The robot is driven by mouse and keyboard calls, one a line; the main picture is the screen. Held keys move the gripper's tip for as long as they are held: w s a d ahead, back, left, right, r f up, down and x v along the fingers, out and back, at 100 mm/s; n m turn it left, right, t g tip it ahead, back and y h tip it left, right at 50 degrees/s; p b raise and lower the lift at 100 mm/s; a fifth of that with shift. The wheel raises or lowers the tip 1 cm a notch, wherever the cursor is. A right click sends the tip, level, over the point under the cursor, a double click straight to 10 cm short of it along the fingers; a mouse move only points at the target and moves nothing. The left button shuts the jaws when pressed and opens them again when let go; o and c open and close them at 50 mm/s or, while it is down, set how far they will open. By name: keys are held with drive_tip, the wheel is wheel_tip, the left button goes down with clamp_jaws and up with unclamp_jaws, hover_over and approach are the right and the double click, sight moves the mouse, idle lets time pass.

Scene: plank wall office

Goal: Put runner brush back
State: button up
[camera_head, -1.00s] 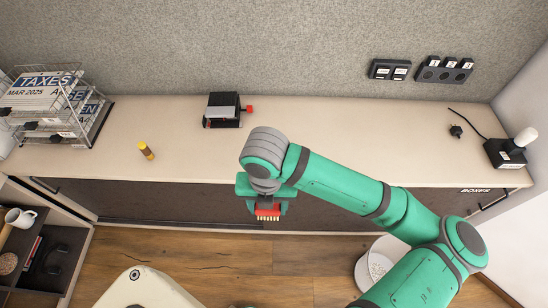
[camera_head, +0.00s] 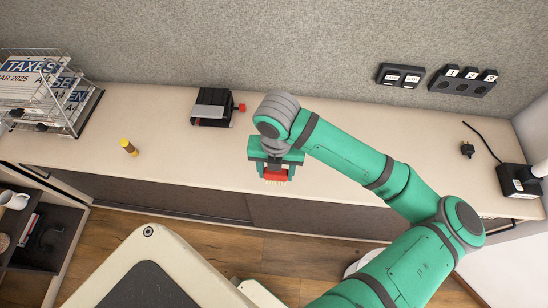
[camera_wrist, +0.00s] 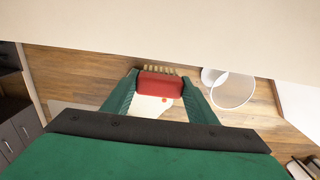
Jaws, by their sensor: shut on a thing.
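The runner brush is a small red block with a row of tan bristles. My gripper (camera_head: 275,177) is shut on the brush (camera_head: 275,174), with one green finger on each side. In the head view they are seen against the counter's front edge. In the wrist view the brush (camera_wrist: 160,85) shows between the fingertips, its bristles pointing at the edge of the counter (camera_wrist: 180,30), with floor behind it. I cannot tell its exact height. The dark sliding doors (camera_head: 170,194) lie below the counter (camera_head: 160,105); part is hidden by my arm.
A round white bin (camera_wrist: 232,90) is on the floor. The middle counter is clear.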

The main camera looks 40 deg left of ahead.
drive_tip(key=w+a+f, duration=0.1)
drive_tip(key=a+f, duration=0.1)
drive_tip(key=w+a+f, duration=0.1)
drive_tip(key=w+f, duration=0.1)
drive_tip(key=w+a+f, duration=0.2)
drive_tip(key=shift+w+a+f, duration=0.25)
drive_tip(key=shift+a+f, duration=0.05)
drive_tip(key=shift+a, duration=0.05)
drive_tip(key=shift+w+a+f, duration=0.4)
drive_tip(key=shift+w+f, duration=0.05)
drive_tip(key=shift+f, duration=0.2)
drive_tip(key=shift+w+a+f, duration=0.1)
drive_tip(key=shift+f, duration=1.55)
drive_tip(key=shift+f, duration=0.15)
drive_tip(key=o, duration=1.2)
